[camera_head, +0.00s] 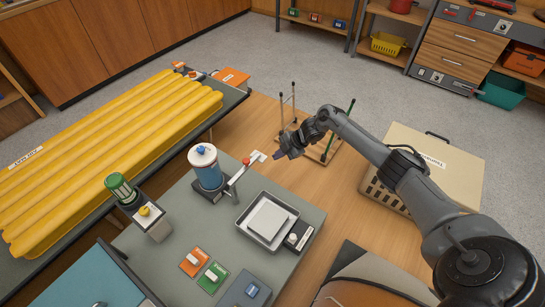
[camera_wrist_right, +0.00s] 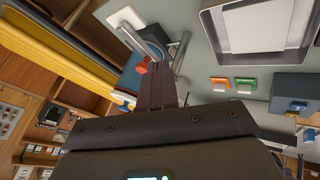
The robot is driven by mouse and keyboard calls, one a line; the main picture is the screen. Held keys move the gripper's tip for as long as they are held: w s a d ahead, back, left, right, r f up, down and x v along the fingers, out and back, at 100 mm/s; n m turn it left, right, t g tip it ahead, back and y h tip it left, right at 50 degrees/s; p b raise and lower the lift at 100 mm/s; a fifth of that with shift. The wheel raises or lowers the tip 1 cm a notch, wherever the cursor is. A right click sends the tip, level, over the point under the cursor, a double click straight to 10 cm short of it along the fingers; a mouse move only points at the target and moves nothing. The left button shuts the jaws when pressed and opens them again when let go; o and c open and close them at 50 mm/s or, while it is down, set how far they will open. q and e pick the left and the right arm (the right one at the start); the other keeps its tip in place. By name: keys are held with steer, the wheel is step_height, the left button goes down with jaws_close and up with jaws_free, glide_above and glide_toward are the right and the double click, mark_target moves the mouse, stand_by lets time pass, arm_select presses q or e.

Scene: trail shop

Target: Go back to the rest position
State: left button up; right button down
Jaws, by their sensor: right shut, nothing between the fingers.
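My right gripper (camera_head: 281,154) is shut and empty in the head view, held in the air past the far right edge of the grey worktop (camera_head: 315,216). Its closed fingers also show in the right wrist view (camera_wrist_right: 160,75). The arm comes in from the lower right of the head view. My left gripper is not in view.
On the worktop stand a blue canister (camera_head: 207,172) with a red-knobbed lever, a scale (camera_head: 267,220) with a white plate, and orange and green switches. A yellow air mat (camera_head: 100,160) lies at left. A beige crate (camera_head: 430,170) stands at right. Grey floor behind is open.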

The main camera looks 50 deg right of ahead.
steer(key=shift+s+d+r, duration=0.2)
steer(key=shift+d+r, duration=0.05)
steer(key=shift+r, duration=0.15)
steer(key=shift+s, duration=0.1)
